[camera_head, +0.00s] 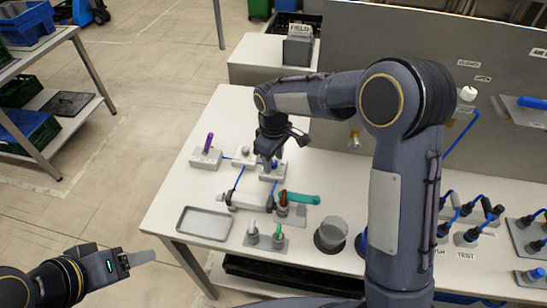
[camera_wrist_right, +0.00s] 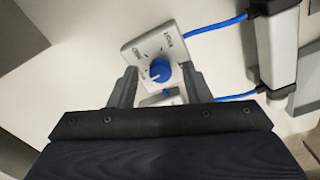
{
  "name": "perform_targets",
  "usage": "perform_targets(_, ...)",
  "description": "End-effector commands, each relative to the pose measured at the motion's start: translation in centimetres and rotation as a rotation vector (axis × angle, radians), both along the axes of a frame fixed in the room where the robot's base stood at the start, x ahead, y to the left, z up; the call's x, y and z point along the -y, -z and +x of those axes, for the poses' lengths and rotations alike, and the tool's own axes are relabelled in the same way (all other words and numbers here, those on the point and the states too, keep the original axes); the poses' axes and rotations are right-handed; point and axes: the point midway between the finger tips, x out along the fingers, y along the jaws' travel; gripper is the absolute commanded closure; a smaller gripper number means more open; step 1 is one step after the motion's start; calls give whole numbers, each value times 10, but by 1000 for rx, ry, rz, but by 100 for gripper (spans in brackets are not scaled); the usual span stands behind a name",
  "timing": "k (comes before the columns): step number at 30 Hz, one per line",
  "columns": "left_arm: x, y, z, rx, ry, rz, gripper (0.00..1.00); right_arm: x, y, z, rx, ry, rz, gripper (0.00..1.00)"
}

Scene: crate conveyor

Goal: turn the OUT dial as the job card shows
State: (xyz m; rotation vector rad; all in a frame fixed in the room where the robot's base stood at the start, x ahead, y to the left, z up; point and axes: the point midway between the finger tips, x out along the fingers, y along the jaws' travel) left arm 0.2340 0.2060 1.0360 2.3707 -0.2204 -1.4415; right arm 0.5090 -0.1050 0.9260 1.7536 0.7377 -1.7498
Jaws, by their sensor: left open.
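A blue dial (camera_wrist_right: 160,70) sits on a pale block (camera_wrist_right: 140,50) in the right wrist view; its small labels are too unclear to read. In the head view, dial blocks (camera_head: 266,176) stand on the white table under my right gripper (camera_head: 271,158). My right gripper is open, its two fingers (camera_wrist_right: 160,86) apart on either side of the dial, with gaps showing between. I cannot tell how far above the block the fingertips are. My left gripper (camera_head: 140,257) is open and empty at the lower left, off the table. I cannot make out a job card.
Blue hoses join the blocks to a pale cylinder (camera_wrist_right: 276,45). My right arm hides the middle.

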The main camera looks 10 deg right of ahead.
Motion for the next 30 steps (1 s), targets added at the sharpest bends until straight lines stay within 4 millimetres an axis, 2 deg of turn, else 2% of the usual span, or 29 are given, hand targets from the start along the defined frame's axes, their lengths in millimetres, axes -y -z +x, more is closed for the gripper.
perform_targets(5,0,0,0,0,0,0,40,0,0,0,-1,0,0,56)
perform_targets(8,0,1,0,0,0,0,40,0,-7,0,1,1,1,56)
perform_targets(18,0,4,0,0,0,0,40,-1,-61,1,3,0,1,56)
perform_targets(21,0,4,0,0,0,0,40,0,-72,0,2,0,1,56)
perform_targets(30,0,4,0,0,0,0,40,0,-78,0,-1,0,1,56)
